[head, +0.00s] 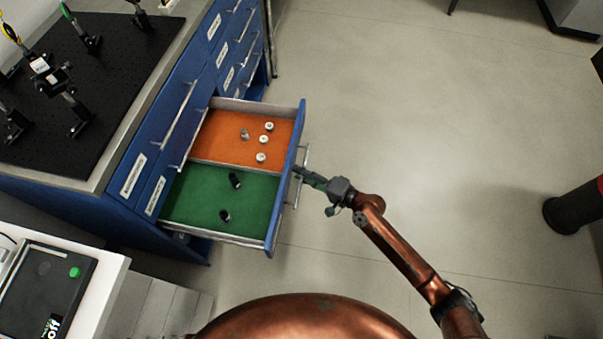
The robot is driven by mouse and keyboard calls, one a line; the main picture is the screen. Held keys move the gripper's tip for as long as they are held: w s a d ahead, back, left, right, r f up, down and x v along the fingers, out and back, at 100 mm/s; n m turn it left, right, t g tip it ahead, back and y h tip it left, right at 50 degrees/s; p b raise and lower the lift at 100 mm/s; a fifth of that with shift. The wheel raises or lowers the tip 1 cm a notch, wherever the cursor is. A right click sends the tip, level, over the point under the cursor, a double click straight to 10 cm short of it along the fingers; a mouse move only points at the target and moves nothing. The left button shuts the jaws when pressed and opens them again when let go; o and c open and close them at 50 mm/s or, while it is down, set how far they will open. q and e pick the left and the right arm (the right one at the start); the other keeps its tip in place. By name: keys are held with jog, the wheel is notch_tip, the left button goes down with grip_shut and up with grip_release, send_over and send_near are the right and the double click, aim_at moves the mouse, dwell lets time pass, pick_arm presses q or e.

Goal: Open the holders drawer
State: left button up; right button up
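A blue drawer (279,200) stands pulled out from the blue cabinet under the bench. Its inside has an orange section (217,137) at the far side and a green section (190,197) at the near side, with a divider between. The orange section holds several small pale pieces; the green one holds two dark cylindrical holders (235,180). My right gripper (299,171) is at the bar handle (303,160) on the drawer front. Its fingers reach the handle, but at this size I cannot tell whether they close on it. My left gripper is not in view.
The black optical breadboard (110,75) with mounted optics lies on the bench at upper left. Other closed labelled drawers (225,55) sit beyond the open one. A white table (98,290) with a device is at lower left.

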jog(key=v, duration=1.2)
dwell(0.3)
